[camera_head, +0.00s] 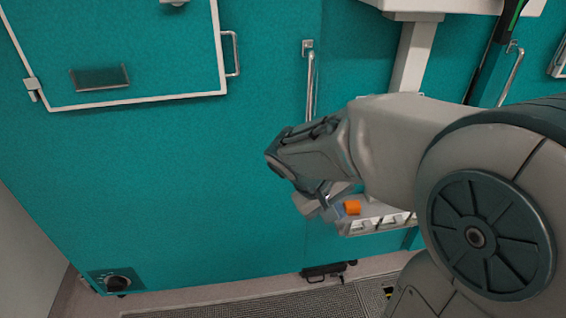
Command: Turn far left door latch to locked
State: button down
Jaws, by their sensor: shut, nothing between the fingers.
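The teal chamber front fills the left and middle of the head view. It carries a white-framed panel (140,99) with a metal handle (235,53) on its right side and a small white metal fitting (33,88) on its left edge. A long upright metal bar handle (310,85) is fixed farther right. A black rotary knob (117,283) sits on a plate at the lower left. I cannot tell which of these fittings is the latch named. My gripper (322,207) points downward, shut and empty, in front of the chamber, apart from these fittings.
A light tray (372,225) with an orange block (352,207) is partly hidden behind my gripper. A black fitting (325,271) sits low near the floor grate (270,303). A white post (412,55) stands upper right. The space before the left teal front looks clear.

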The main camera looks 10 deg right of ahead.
jog(key=w+a+f+n+t+h+b, duration=0.1)
jog(key=w+a+f+t+h+b, duration=0.1)
jog(key=w+f+h+b, duration=0.3)
jog(key=w+a+f+n+t+h, duration=0.1)
jog(key=w+a+f+n+t, duration=0.1)
jog(key=w, duration=0.5)
jog(key=w+a+f+n+t+b, duration=0.45)
jog(key=w+a+t, duration=0.4)
jog(key=a, duration=0.35)
jog(key=s+d+p+x, duration=0.1)
jog(key=s+d+x, duration=0.1)
jog(key=x, duration=1.1)
jog(key=shift+d+h+p, duration=0.3)
jog(key=shift+a+m+g, duration=0.15)
jog(key=shift+m+g, duration=0.2)
